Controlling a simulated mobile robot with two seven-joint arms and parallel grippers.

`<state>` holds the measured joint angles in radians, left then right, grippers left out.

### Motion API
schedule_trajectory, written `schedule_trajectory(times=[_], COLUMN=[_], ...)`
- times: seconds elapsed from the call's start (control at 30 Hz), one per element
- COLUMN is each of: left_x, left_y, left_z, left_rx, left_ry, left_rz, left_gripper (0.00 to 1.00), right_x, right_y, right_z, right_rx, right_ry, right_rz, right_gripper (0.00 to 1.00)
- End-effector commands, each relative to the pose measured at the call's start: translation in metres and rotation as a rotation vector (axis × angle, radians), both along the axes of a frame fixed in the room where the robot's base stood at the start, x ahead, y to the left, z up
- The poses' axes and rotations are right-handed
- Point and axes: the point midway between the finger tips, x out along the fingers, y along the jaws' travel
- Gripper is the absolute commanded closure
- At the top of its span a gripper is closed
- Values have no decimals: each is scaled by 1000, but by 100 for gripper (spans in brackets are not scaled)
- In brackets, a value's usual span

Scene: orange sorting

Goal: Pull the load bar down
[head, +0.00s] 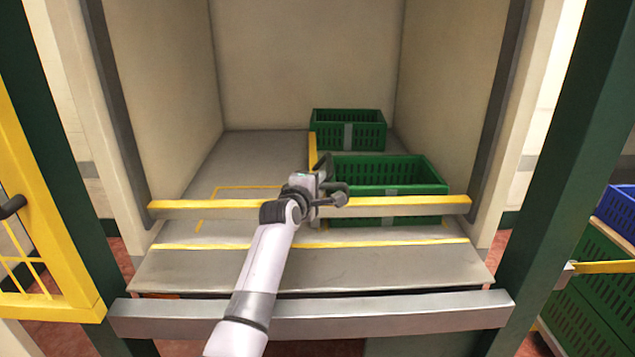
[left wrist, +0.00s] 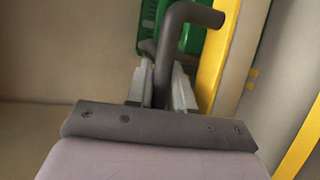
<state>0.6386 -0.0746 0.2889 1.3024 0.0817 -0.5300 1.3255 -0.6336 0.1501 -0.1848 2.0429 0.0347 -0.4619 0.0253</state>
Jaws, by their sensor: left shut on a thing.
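The load bar (head: 400,205) is a grey bar with a yellow top that runs level across the opening of the cream-walled bay. Its dark grey bent handle (left wrist: 180,45) rises between my fingers in the left wrist view, with the yellow of the bar (left wrist: 212,75) beside it. My left gripper (head: 325,190) is at the middle of the bar and is shut on the handle; its fingers also show in the left wrist view (left wrist: 160,85). My gripper and arm hide part of the bar. My right gripper is not in view.
Two green crates, a near one (head: 425,172) and a far one (head: 348,115), stand on the bay floor behind the bar. A grey beam (head: 400,312) crosses low in front. A yellow gate (head: 45,235) stands at left; green crates (head: 590,290) are stacked at right.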

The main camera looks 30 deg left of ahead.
Motion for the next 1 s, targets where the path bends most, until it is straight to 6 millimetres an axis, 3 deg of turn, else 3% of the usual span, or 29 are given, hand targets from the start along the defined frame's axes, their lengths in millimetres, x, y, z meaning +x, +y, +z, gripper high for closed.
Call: schedule_trajectory(times=[0.13,0.17,0.2,0.23,0.63,1.0], left_x=[-1,-1,-1,-1,-5,-43], left_y=[-2,-3,-3,-3,-2,-6], left_z=[-9,-9,-9,-9,-7,3], left_rx=[-6,-7,-7,-6,-4,-5], left_ry=[18,19,20,20,16,11], left_rz=[-5,-5,-5,-5,-4,-1], left_gripper=[100,75,62,58,58,58], right_x=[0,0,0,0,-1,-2], right_y=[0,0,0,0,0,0], right_z=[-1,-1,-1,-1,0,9], right_rx=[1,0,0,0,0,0], right_ry=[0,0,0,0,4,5], right_rz=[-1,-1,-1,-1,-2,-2], right_gripper=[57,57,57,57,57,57])
